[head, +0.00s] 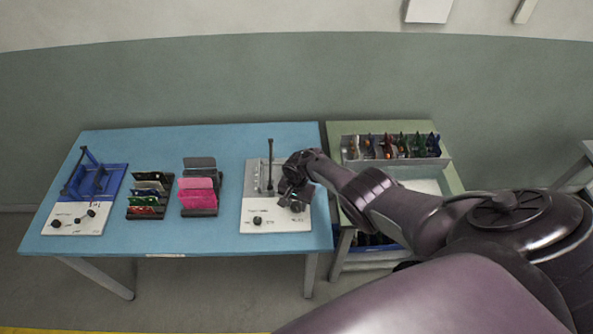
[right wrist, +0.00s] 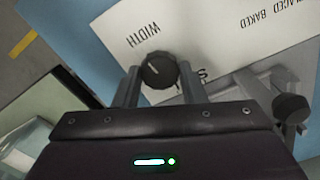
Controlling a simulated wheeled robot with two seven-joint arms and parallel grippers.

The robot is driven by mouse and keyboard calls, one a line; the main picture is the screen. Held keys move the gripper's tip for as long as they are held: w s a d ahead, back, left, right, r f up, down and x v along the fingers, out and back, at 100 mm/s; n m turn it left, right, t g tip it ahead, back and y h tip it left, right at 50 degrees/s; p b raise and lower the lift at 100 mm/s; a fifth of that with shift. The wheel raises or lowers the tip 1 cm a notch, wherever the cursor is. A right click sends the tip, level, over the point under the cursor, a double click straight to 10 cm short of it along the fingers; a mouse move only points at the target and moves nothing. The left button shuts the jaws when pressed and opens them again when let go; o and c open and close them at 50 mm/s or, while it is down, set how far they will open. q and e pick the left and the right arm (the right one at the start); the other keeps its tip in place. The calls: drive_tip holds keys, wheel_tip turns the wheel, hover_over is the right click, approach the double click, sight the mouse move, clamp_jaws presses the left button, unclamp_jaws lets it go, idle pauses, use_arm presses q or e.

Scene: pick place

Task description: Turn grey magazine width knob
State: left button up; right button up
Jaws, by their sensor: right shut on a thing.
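The grey magazine (head: 261,180) stands on a white base plate (head: 268,221) at the right end of the blue table. In the right wrist view the black width knob (right wrist: 159,69) sits on the white plate beside the printed word WIDTH, with a pale pointer line on its face. My right gripper (right wrist: 160,82) is shut on this knob, one finger on each side. In the head view my right gripper (head: 295,201) covers the right part of the plate and hides most of the knob. My left gripper is not in view.
A second black knob (head: 257,221) sits on the plate's front left. A blue magazine (head: 97,180) stands at the table's left end. Racks with dark cards (head: 150,193) and pink cards (head: 198,190) stand between. A green table (head: 343,128) with a tray of coloured items is at right.

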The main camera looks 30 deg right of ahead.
sight(297, 205)
drive_tip(key=m, duration=0.5)
drive_tip(key=shift+m, duration=0.3)
drive_tip(key=m, duration=0.5)
drive_tip(key=m+b, duration=0.2)
drive_tip(key=m, duration=0.2)
drive_tip(key=shift+m, duration=0.4)
drive_tip(key=shift+d+m+b, duration=0.1)
drive_tip(key=shift+m+b, duration=0.9)
drive_tip(key=shift+m, duration=1.2)
drive_tip(key=o, duration=1)
drive_tip(key=shift+s, duration=0.1)
drive_tip(key=shift+r, duration=0.1)
wheel_tip(297, 205, up, 8)
drive_tip(key=shift+f+p, duration=0.15)
drive_tip(key=shift+p, duration=0.45)
